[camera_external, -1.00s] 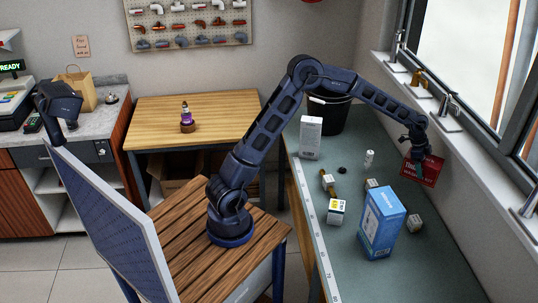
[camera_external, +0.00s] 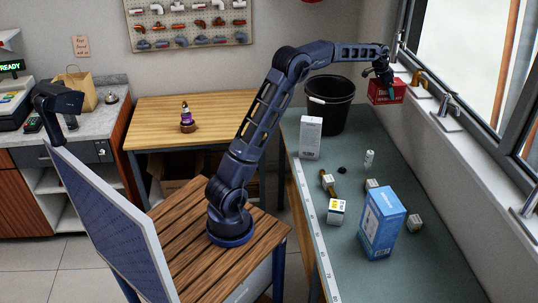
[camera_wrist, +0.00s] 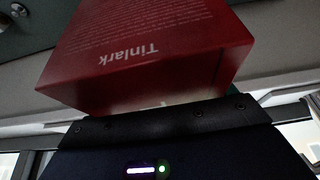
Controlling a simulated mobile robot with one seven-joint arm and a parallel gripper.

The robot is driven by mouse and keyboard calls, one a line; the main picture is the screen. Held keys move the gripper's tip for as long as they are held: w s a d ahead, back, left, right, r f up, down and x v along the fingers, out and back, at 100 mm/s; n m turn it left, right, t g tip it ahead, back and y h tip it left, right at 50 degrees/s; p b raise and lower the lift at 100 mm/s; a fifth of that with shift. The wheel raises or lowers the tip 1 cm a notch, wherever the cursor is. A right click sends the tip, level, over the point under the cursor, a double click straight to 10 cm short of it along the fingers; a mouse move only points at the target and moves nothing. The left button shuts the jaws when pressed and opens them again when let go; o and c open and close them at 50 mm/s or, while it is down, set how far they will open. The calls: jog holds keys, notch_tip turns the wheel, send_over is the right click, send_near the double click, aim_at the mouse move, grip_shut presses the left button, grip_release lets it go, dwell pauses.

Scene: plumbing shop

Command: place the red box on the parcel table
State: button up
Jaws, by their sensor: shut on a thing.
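The red box (camera_external: 388,91) is held in the air above the far right part of the green counter, beside the window sill. It fills much of the wrist view (camera_wrist: 150,50), where "Tinlark" is printed on it upside down. My gripper (camera_external: 386,80) is shut on the red box from above; its fingertips are mostly hidden by the box. A wooden table (camera_external: 222,108) stands at the back, left of the counter; I cannot tell from any label whether it is the parcel table. A small bottle with a purple band (camera_external: 186,115) stands on it.
The green counter (camera_external: 315,178) holds a black bucket (camera_external: 334,115), a white box (camera_external: 310,138), a blue box (camera_external: 381,222) and several small fittings. Taps (camera_external: 447,104) stand on the sill near the held box. The wooden table is mostly bare around the bottle.

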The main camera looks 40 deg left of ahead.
jog(key=w+a+r+n, duration=0.2)
jog(key=a+r, duration=0.2)
jog(key=a, duration=0.4)
jog(key=w+a+r+n, duration=0.1)
jog(key=w+a+r, duration=0.2)
jog(key=a+r, duration=0.35)
jog(key=w+a+f+n+t+y, duration=0.1)
jog(key=a+f+n+y, duration=0.3)
jog(key=a, duration=1.1)
jog(key=a+f+n+h, duration=0.1)
jog(key=a+f, duration=0.4)
jog(key=a, duration=1)
jog(key=n+g+y, duration=0.1)
jog(key=n+y, duration=0.2)
jog(key=n, duration=0.6)
send_over(234, 117)
notch_tip(234, 117, down, 19)
jog(key=shift+n, duration=0.3)
jog(key=shift+a+f, duration=0.15)
jog(key=shift+f, duration=9.8)
